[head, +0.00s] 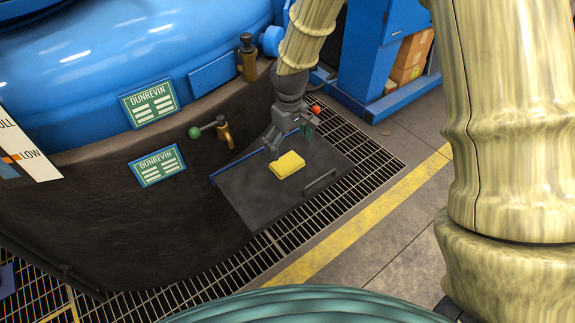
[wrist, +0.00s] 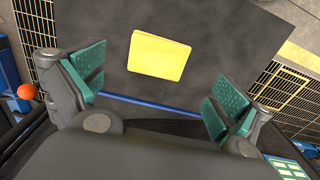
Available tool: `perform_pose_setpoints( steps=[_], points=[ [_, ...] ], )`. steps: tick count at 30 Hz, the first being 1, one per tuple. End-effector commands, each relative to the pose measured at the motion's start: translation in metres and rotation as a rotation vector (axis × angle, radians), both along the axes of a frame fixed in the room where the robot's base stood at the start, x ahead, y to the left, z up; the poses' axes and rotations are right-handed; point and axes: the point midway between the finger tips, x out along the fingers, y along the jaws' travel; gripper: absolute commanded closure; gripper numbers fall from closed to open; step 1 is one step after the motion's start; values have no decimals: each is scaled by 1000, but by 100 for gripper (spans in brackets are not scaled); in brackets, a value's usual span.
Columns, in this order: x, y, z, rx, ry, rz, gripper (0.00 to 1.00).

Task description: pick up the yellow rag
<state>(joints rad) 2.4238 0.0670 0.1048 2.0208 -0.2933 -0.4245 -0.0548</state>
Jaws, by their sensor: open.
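The yellow rag (head: 287,164) lies as a folded, flat block on a dark grey plate (head: 250,203). In the wrist view the rag (wrist: 159,56) is fully visible on the dark surface, beyond the fingertips and roughly between them. My gripper (head: 291,143) is above the plate near the blue-edged side, just behind the rag. In the wrist view its two teal-padded fingers (wrist: 158,83) are wide apart with nothing between them. The gripper is apart from the rag. Its exact height above the plate is hard to tell.
A handle (head: 320,181) sits at the plate's right side. Metal grating (head: 368,158) surrounds the plate. A large dark furnace wall with a green-knobbed brass valve (head: 225,133) stands on the left. A blue cabinet with cardboard boxes (head: 410,55) stands behind. The floor at right is clear.

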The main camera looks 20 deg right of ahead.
Motion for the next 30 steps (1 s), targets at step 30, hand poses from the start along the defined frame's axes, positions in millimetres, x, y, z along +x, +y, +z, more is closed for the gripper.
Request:
perform_pose_setpoints(
  steps=[30],
  points=[
    [5,0,-85,0,0,-3,0]
  ],
)
